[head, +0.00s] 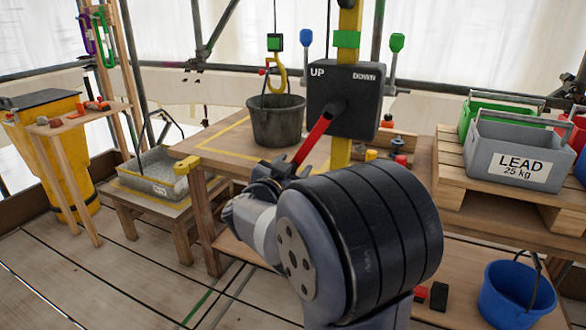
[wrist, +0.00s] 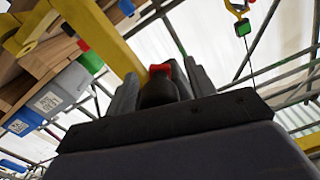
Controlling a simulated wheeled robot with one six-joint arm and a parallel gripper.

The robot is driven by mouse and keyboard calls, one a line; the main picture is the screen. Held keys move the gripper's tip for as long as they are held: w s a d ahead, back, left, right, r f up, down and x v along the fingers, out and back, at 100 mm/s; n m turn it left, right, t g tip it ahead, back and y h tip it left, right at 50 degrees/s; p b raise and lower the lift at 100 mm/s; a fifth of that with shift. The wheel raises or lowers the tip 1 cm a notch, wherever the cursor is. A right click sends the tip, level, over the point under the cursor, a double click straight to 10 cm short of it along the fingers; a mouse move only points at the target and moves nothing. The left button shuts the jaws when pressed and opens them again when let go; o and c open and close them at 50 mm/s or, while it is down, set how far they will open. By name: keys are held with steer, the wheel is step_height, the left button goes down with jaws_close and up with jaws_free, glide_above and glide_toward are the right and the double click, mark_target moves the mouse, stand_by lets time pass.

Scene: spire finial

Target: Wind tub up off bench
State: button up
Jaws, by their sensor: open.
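The dark grey tub (head: 277,122) stands upright on the wooden bench (head: 228,141). A yellow hook (head: 279,78) hangs on a line just over it; I cannot tell whether it holds the tub's handle. The black winch box (head: 345,97), marked UP and DOWN, is on a yellow post. Its red crank arm (head: 318,137) points down and left towards my gripper (head: 270,185). In the wrist view my gripper (wrist: 166,82) is open, with the crank's black knob (wrist: 158,93) between its grey fingers. Contact with the knob cannot be made out.
A grey LEAD crate (head: 513,153) and a green crate (head: 482,112) stand on a pallet at right. A blue bucket (head: 516,300) is at lower right. A grey tray (head: 150,172) sits on a low stand at left, near a yellow bin (head: 48,150).

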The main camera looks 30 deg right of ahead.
steer(key=shift+d, duration=0.1)
steer(key=shift+c, duration=0.4)
jaws_close()
